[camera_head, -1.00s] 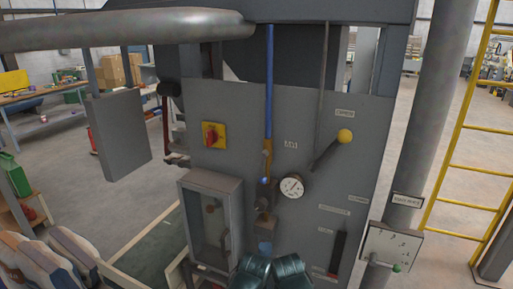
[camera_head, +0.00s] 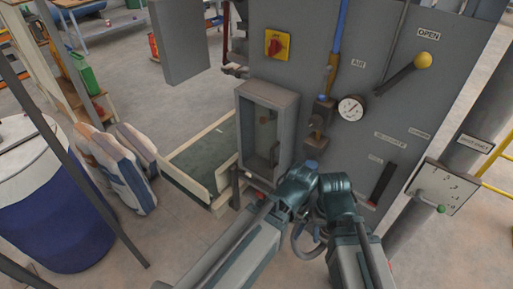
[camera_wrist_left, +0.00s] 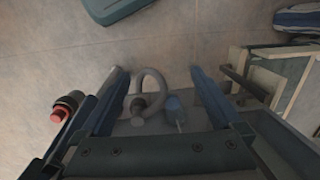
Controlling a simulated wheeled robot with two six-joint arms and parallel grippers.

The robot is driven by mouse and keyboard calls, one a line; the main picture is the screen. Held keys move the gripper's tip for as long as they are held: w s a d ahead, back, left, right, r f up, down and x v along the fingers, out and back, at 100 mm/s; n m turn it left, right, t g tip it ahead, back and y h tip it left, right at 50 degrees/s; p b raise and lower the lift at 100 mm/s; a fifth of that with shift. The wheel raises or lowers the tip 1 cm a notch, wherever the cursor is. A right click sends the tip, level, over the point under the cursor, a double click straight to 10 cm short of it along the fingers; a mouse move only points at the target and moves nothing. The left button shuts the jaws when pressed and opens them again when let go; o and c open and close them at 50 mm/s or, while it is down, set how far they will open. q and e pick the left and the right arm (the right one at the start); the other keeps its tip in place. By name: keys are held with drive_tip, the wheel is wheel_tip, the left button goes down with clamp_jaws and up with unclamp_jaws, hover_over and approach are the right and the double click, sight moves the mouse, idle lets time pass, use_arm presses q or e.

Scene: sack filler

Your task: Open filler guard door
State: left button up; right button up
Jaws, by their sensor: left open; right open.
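A grey box with a clear-windowed front (camera_head: 265,135), which seems to be the guard door, stands on the left part of the filler's grey panel (camera_head: 310,85); it looks shut. My two arms reach up from the bottom of the head view, ending just below and right of the box. My right gripper (camera_head: 338,205) is there, apart from the box; its fingers are hard to make out. My left gripper (camera_wrist_left: 158,75) shows in the left wrist view with its fingers wide apart, gripping nothing. Its fingers are hidden in the head view.
A yellow-knobbed lever (camera_head: 424,60), a gauge (camera_head: 351,108) and a red-yellow switch (camera_head: 276,43) are on the panel. A control plate (camera_head: 444,185) stands at right. Sacks (camera_head: 120,165) and a blue drum (camera_head: 50,215) are at left. Floor shows between the drum and my arms.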

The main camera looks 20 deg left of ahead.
use_arm(q)
drive_tip(key=w+a+r+p, duration=0.1)
drive_tip(key=w+r+p, duration=0.1)
drive_tip(key=w, duration=0.1)
drive_tip(key=w+a+r+t+h+p, duration=0.1)
drive_tip(key=w+r+p, duration=0.1)
drive_tip(key=w, duration=0.1)
drive_tip(key=w+a+r+m+h+p, duration=0.1)
drive_tip(key=w+r+p, duration=0.1)
drive_tip(key=w, duration=0.2)
drive_tip(key=shift+a+r, duration=0.25)
drive_tip(key=shift+a, duration=0.15)
drive_tip(key=c, duration=0.8)
drive_tip(key=shift+o, duration=0.2)
drive_tip(key=w+a+r+m+t+h+p, duration=0.1)
drive_tip(key=w+a+r+t+h+p, duration=0.15)
drive_tip(key=w+a+r+p, duration=0.6)
drive_tip(key=shift+t+y, duration=0.35)
drive_tip(key=shift+y, duration=0.1)
drive_tip(key=b+x, duration=1)
drive_tip(key=x, duration=0.1)
drive_tip(key=w+a+b+x, duration=0.1)
drive_tip(key=b+x, duration=0.4)
drive_tip(key=b, duration=0.1)
drive_tip(key=shift+f, duration=0.1)
drive_tip(key=shift+c, duration=0.3)
clamp_jaws()
